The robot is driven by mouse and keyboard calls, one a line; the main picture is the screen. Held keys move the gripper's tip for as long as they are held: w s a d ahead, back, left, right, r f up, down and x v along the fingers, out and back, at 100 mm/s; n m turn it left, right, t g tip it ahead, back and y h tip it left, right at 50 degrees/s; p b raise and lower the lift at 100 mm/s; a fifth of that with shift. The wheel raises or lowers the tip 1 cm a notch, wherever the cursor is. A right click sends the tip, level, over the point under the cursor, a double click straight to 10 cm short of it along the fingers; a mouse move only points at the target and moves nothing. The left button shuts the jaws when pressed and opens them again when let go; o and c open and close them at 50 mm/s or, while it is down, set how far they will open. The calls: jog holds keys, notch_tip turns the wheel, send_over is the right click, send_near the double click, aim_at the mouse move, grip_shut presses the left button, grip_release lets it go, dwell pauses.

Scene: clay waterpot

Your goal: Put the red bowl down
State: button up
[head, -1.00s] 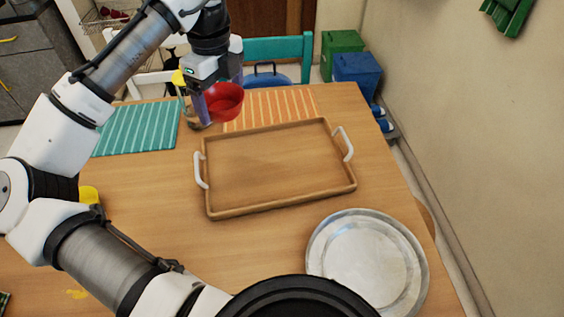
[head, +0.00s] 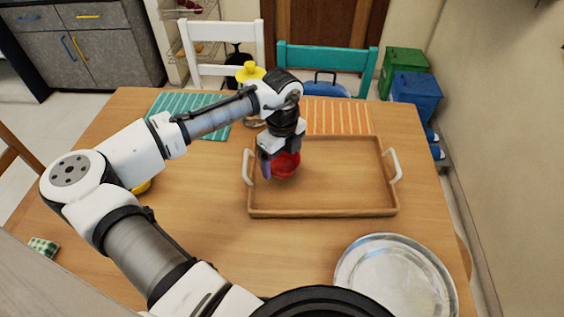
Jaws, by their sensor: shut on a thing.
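The red bowl (head: 287,165) is at the left part of the wooden tray (head: 345,206) in the head view. My gripper (head: 277,162) is shut on the bowl, pointing down, and hides part of it. Whether the bowl touches the tray floor or hangs just above it, I cannot tell. The rest of the tray is empty, with a white handle at each end.
A round metal plate (head: 397,277) lies at the front right of the table. Teal (head: 190,108) and orange striped (head: 336,116) mats lie at the back. A yellow-topped jar (head: 250,72) stands behind my arm.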

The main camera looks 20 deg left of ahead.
aim_at(282, 167)
jog(key=shift+f, duration=1.15)
jog(key=shift+f, duration=0.1)
jog(key=o, duration=0.8)
jog(key=shift+o, duration=0.2)
notch_tip(282, 167, up, 12)
jog(key=b, duration=0.1)
